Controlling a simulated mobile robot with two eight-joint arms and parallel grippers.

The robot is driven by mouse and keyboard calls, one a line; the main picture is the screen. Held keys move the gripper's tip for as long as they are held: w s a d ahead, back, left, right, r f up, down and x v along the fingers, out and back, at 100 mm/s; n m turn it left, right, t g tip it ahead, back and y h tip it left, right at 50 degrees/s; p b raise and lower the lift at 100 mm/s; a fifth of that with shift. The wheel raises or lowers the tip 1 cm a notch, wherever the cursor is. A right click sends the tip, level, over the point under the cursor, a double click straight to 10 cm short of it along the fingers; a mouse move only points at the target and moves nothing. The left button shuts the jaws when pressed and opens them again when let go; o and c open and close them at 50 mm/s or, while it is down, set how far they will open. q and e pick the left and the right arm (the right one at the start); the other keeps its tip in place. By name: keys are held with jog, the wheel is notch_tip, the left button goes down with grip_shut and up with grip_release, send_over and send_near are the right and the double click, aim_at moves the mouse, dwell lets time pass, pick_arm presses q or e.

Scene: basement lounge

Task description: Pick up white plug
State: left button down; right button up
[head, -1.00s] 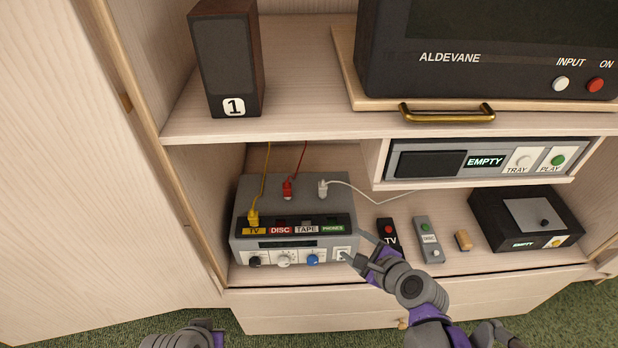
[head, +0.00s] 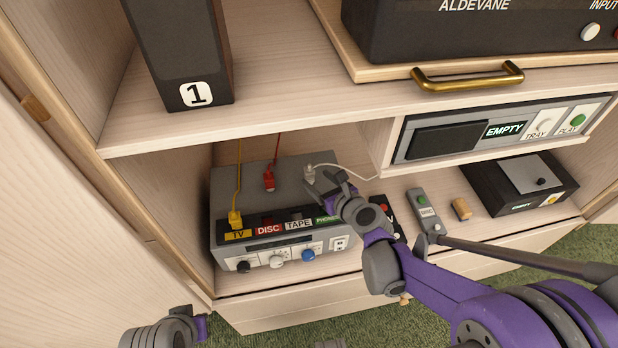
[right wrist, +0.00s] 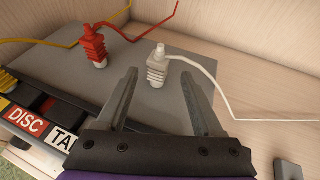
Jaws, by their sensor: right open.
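The white plug (head: 309,172) stands on top of the grey switch box (head: 290,190), towards its back right, with a white cable running off to the right. In the right wrist view the white plug (right wrist: 157,68) is upright, just beyond and between my two open fingertips. My right gripper (head: 325,182) is open at the plug in the head view, partly in front of it; it also shows in the right wrist view (right wrist: 165,80). The jaws are not closed on anything. My left gripper (head: 170,330) is at the bottom edge, cut off, so its fingers are hidden.
A red plug (right wrist: 95,45) stands left of the white one, and a yellow plug (head: 235,220) is at the box's left front. A shelf (head: 290,115) overhangs the box. Remotes, one being the grey one (head: 423,205), and a black box (head: 520,185) lie to the right.

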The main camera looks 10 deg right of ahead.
aim_at(312, 175)
jog(key=b+x, duration=0.1)
jog(key=x, duration=0.4)
jog(key=shift+a, duration=0.15)
grip_shut()
